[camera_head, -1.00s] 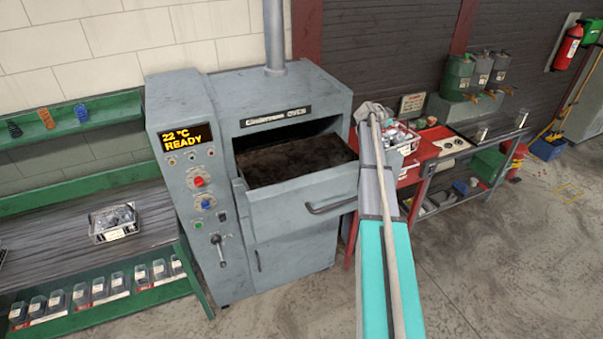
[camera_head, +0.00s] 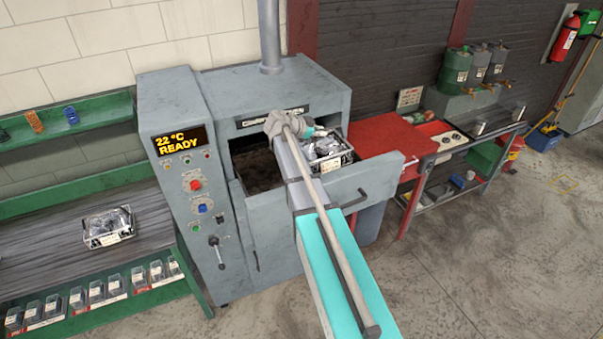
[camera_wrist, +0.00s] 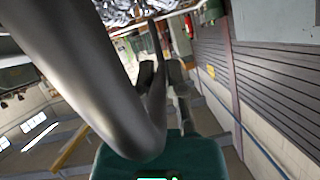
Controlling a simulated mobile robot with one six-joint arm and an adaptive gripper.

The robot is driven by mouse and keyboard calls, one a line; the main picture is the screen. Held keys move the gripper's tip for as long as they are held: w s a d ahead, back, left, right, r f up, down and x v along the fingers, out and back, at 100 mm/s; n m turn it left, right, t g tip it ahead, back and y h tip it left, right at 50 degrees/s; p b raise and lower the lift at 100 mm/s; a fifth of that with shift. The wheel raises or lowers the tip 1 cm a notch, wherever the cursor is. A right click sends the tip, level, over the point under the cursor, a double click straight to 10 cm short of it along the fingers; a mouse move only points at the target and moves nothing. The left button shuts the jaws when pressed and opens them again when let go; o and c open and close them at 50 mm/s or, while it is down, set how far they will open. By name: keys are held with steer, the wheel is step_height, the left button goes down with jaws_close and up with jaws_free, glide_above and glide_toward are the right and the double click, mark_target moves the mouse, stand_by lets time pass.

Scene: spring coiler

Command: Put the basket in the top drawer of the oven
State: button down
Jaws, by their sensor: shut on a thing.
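The basket (camera_head: 328,158), a wire basket full of shiny metal parts, is above the right part of the open top drawer (camera_head: 378,178). I cannot tell whether it touches the drawer. My gripper (camera_head: 318,133) is at the basket's far side and shut on it; my arm hides part of the gripper and basket. In the wrist view the basket (camera_wrist: 120,12) shows at the top edge, with the gripper (camera_wrist: 160,72) below it. The grey oven (camera_head: 190,150) stands upright, its display reading 22 °C READY. The drawer's dark inside shows at its left.
A second basket (camera_head: 108,228) of parts sits on the green bench (camera_head: 60,250) at left. A red table (camera_head: 385,135) and a sink bench (camera_head: 470,140) stand right of the oven. The floor in front is clear.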

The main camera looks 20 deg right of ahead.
mark_target(315, 149)
steer(key=shift+s+a+r, duration=0.1)
steer(key=shift+s+a, duration=0.1)
steer(key=shift+a, duration=0.8)
steer(key=shift+s+a+r, duration=0.1)
steer(key=shift+s+a, duration=0.05)
steer(key=shift+a, duration=0.85)
steer(key=shift+f, duration=0.2)
step_height(315, 149, down, 6)
steer(key=b, duration=0.6)
steer(key=shift+f+b, duration=1.85)
steer(key=shift+b, duration=0.1)
steer(key=c, duration=0.7)
jaws_free()
steer(key=shift+r, duration=0.1)
